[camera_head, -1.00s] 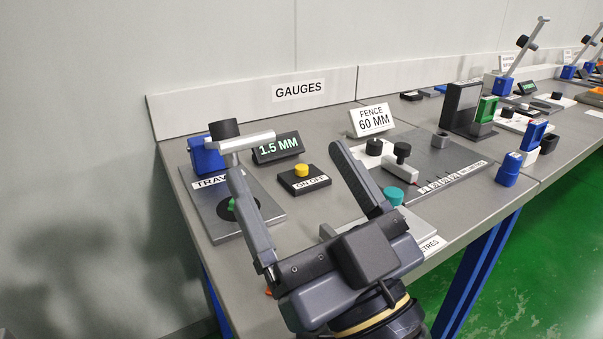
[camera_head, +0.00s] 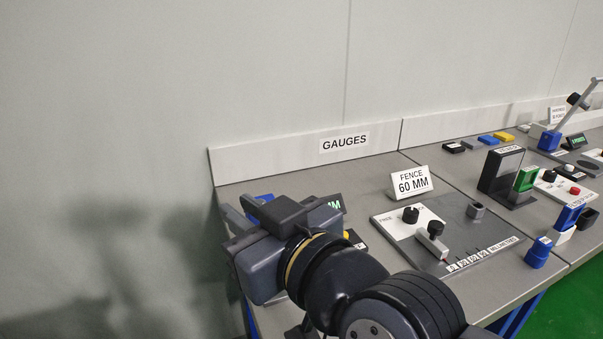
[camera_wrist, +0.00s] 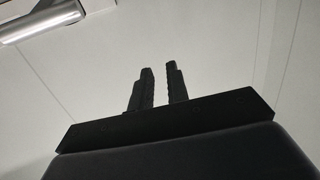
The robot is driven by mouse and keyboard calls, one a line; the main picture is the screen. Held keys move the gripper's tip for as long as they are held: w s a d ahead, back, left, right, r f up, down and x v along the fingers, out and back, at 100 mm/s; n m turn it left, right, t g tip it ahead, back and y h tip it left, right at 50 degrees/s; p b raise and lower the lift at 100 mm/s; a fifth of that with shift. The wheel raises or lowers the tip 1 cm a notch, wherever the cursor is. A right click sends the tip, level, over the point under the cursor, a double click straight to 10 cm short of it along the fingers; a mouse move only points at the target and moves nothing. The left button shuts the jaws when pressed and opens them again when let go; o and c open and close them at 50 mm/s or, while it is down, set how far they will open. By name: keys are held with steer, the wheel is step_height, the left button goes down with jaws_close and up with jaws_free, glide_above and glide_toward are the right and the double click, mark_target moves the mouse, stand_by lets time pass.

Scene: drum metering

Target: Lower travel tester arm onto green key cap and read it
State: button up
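In the head view my gripper (camera_head: 262,235) and arm stand in front of the travel tester. They hide the green key cap and most of the tester's plate. Part of the tester's blue block (camera_head: 262,199) shows behind my gripper. The tester's display (camera_head: 334,203) is mostly covered, with only the end of its green "MM" showing. In the wrist view my gripper's fingers (camera_wrist: 160,76) are close together with a narrow, empty gap. A silver bar (camera_wrist: 40,20), apparently the tester arm, lies at upper left, apart from the fingers. Whether it touches the cap is hidden.
A "FENCE 60 MM" sign (camera_head: 411,183) and the fence gauge plate (camera_head: 478,228) stand right of my arm. A black upright frame (camera_head: 502,172) is beyond. A low backboard (camera_head: 290,150) runs along the wall. Bare bench shows between the backboard and the sign.

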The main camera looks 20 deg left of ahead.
steer(key=r+h+p, duration=0.1)
steer(key=w+a+r+g+p, duration=0.1)
steer(key=p, duration=0.1)
steer(key=shift+a+r+g+h, duration=0.2)
steer(key=shift+g+h, duration=0.1)
steer(key=shift+h, duration=0.1)
steer(key=shift+c, duration=1.4)
steer(key=shift+w+a+r+g+h+p, duration=0.2)
steer(key=shift+w+g+h+p, duration=0.25)
steer(key=shift+p, duration=0.8)
jaws_close()
steer(key=w+d+r+m+g+h+p, duration=0.45)
steer(key=d+r+h+p, duration=0.4)
steer(key=p, duration=0.85)
steer(key=shift+h, duration=0.9)
steer(key=x, duration=0.4)
steer(key=s+x, duration=0.1)
steer(key=x, duration=0.9)
steer(key=shift+s+a+f, duration=0.1)
steer(key=shift+s+a, duration=0.25)
steer(key=shift+s, duration=0.05)
steer(key=shift+s+d+f+p, duration=0.1)
steer(key=shift+f+p, duration=0.25)
steer(key=shift+f, duration=0.4)
